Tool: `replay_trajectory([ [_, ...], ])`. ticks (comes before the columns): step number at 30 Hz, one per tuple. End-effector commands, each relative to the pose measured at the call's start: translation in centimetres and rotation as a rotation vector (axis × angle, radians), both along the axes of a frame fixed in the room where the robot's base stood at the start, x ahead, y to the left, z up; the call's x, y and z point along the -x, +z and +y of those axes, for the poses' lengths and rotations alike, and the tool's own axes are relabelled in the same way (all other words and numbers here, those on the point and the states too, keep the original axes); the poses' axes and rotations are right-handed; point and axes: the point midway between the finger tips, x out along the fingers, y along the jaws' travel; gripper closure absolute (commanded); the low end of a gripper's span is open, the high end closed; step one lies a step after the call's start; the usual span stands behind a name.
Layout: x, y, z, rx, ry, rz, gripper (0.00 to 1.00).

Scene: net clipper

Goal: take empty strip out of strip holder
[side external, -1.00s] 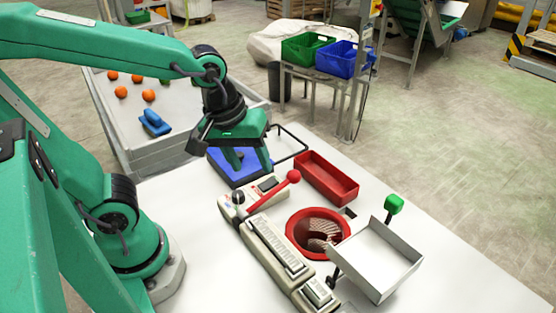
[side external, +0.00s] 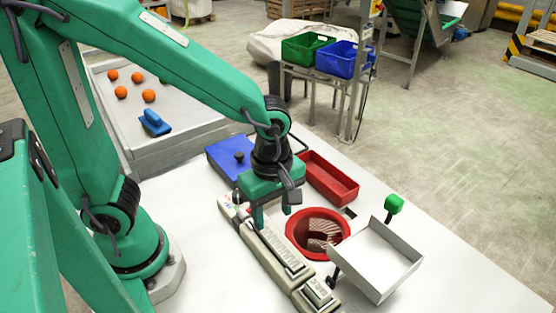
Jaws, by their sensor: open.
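The long beige clipper body (side external: 258,247) lies diagonally on the white table. A pale, ridged strip (side external: 281,246) lies along its top in what looks like the strip holder. I cannot tell from this view whether the strip is empty. My gripper (side external: 274,216) points down over the upper end of the clipper, with its fingers apart and nothing seen between them. One finger is close to the strip's upper end; contact cannot be told. The gripper hides the red lever and part of the clipper's upper end.
A round red opening (side external: 318,233) is right of the clipper, with a white tray (side external: 376,262) beside it. A red bin (side external: 327,178) stands behind. The table's front right is clear.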

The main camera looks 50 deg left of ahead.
Motion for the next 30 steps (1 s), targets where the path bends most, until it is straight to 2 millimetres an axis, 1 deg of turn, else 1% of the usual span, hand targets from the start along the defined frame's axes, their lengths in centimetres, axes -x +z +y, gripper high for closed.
replay_trajectory([
  [7,0.0,-0.3,-0.1,-0.002,0.01,0.003,0.52],
  [16,0.0,-2.4,0.0,-0.003,0.009,0.005,0.52],
  [26,0.0,-2.9,-0.1,-0.001,0.008,0.002,0.52],
  [30,-0.1,-3.7,-0.1,-0.002,0.008,0.004,0.52],
])
